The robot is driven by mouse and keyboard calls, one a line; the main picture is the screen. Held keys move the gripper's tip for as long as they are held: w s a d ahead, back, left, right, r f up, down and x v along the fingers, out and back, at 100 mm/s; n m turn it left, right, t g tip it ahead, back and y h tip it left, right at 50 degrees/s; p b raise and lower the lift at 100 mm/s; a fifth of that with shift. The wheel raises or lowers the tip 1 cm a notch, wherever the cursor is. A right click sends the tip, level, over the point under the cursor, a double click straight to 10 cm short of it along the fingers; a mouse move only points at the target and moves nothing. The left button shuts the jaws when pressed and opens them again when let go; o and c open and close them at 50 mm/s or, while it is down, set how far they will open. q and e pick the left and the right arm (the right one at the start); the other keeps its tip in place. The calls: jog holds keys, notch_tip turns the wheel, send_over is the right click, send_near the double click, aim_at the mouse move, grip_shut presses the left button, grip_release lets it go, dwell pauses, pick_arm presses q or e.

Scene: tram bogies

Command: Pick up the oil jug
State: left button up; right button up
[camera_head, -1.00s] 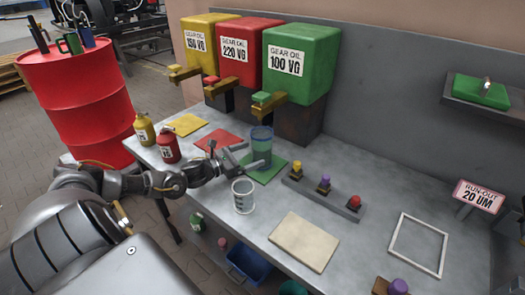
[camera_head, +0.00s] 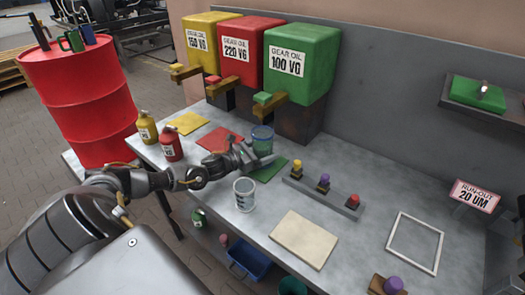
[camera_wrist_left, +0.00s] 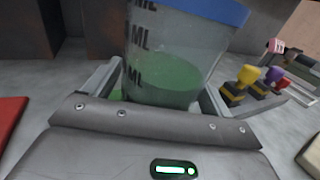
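The oil jug (camera_head: 262,139) is a clear beaker with a blue rim and green oil inside. It stands upright by the green mat (camera_head: 268,172), below the green gear oil tank's tap. In the left wrist view the jug (camera_wrist_left: 165,70) shows ML marks, with its rim cut off at the top. My left gripper (camera_head: 258,160) is low at the jug, its fingers apart on either side of it. A small gap shows between the left finger and the jug. The gripper hides the jug's lower part in the head view. My right gripper is not in view.
A white, marked cup (camera_head: 244,194) stands close in front of my left gripper. A button strip (camera_head: 322,192) lies to the right. Red (camera_head: 171,145) and yellow (camera_head: 146,127) bottles stand left. A beige pad (camera_head: 303,240) and white frame (camera_head: 414,244) lie on the bench.

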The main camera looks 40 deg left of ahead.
aim_at(264, 142)
pick_arm(q)
jog(key=c, duration=0.9)
jog(key=shift+r, duration=0.2)
jog(key=shift+c, duration=0.2)
jog(key=shift+r+b, duration=0.5)
jog(key=shift+r, duration=0.8)
jog(key=shift+s+r, duration=0.1)
jog(key=shift+r, duration=0.15)
jog(key=b+v, duration=0.2)
jog(key=v, duration=1.1)
jog(key=shift+s+a, duration=0.2)
jog(key=shift+s, duration=0.2)
jog(key=shift+v, duration=1.85)
jog(key=shift+a, duration=0.1)
